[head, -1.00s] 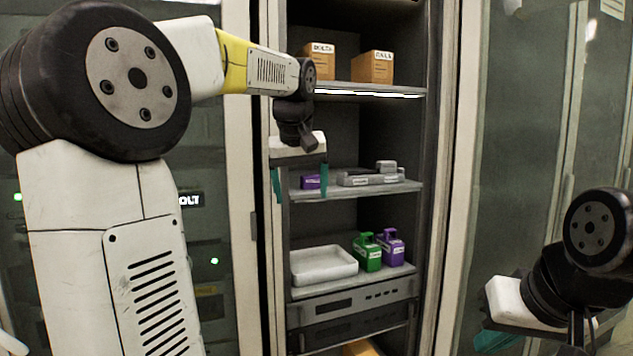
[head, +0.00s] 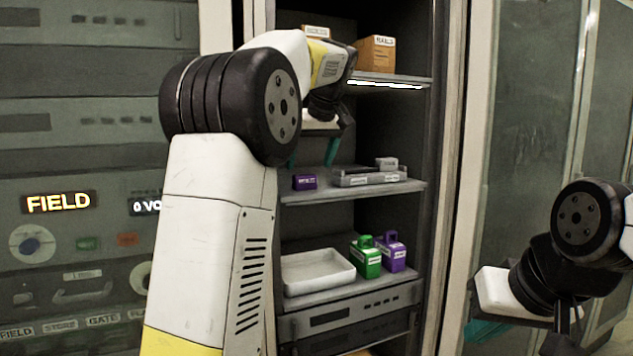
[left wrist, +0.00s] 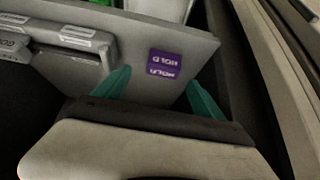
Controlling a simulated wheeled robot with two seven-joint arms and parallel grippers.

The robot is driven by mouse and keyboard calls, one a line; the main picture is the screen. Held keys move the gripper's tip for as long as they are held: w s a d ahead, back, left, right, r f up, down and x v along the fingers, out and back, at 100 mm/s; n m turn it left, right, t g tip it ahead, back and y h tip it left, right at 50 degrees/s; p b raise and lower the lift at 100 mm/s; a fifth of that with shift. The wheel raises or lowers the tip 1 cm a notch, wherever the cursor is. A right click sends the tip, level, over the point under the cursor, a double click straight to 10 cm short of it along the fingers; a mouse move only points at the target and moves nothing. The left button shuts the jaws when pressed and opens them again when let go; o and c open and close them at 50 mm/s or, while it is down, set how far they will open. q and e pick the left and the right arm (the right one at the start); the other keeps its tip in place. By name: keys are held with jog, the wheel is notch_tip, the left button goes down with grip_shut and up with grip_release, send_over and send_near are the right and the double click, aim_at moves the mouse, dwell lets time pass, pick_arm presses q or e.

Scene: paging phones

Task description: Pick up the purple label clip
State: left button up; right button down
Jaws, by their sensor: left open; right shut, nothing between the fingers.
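The purple label clip (head: 304,182) is a small purple block with pale lettering at the left end of the middle shelf. In the left wrist view the clip (left wrist: 164,63) shows upside-down lettering and lies ahead of the fingertips, between their lines. My left gripper (head: 312,158) is open, with teal fingers pointing down, above the clip in the head view. In the left wrist view its fingers (left wrist: 160,80) are apart and empty; I see no contact with the clip. My right gripper (head: 487,331) is shut and empty at the lower right, away from the shelves.
A grey tray-like holder (head: 368,178) sits right of the clip on the middle shelf (head: 410,187). Below are a white tray (head: 318,272), a green block (head: 367,260) and a purple block (head: 392,252). Boxes (head: 376,54) stand on the upper shelf. Cabinet frames flank the shelves.

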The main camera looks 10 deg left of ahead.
aim_at(305, 175)
pick_arm(q)
jog(key=x, duration=0.6)
jog(key=shift+s+a, duration=0.15)
jog(key=shift+s, duration=0.05)
jog(key=c, duration=1.4)
